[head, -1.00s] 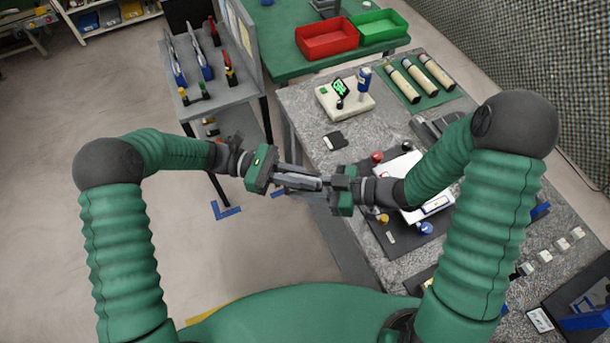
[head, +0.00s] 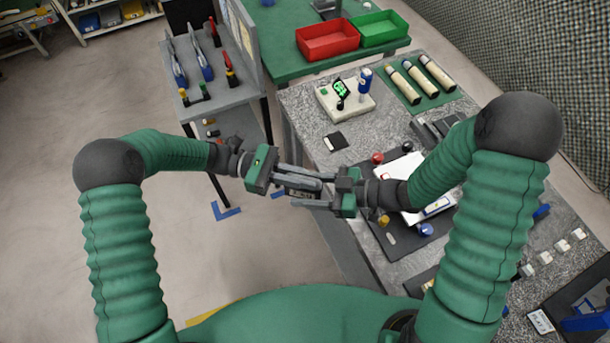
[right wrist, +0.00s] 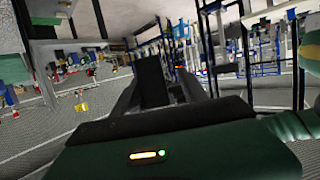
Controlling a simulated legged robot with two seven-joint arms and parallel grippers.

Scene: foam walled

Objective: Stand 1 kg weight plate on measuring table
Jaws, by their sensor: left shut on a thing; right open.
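My left gripper (head: 298,180) is shut on a small dark thing (head: 302,192) in the head view. Fingers cover most of it, so I cannot tell whether it is the 1 kg weight plate. My right gripper (head: 318,193) is open and faces the left one, its fingers around the same spot. Whether they touch the thing is unclear. In the right wrist view, dark fingers (right wrist: 155,80) reach forward and no plate can be made out. The grey speckled table (head: 300,100), apparently the measuring table, stands right of the grippers.
On the speckled table are a white device (head: 345,98), a green mat (head: 432,92) with cylinders, a dark mat (head: 392,238) with coloured knobs, and a black tray (head: 570,300) with a blue rack. A grey tool stand (head: 215,105) is at left. Open floor lies between.

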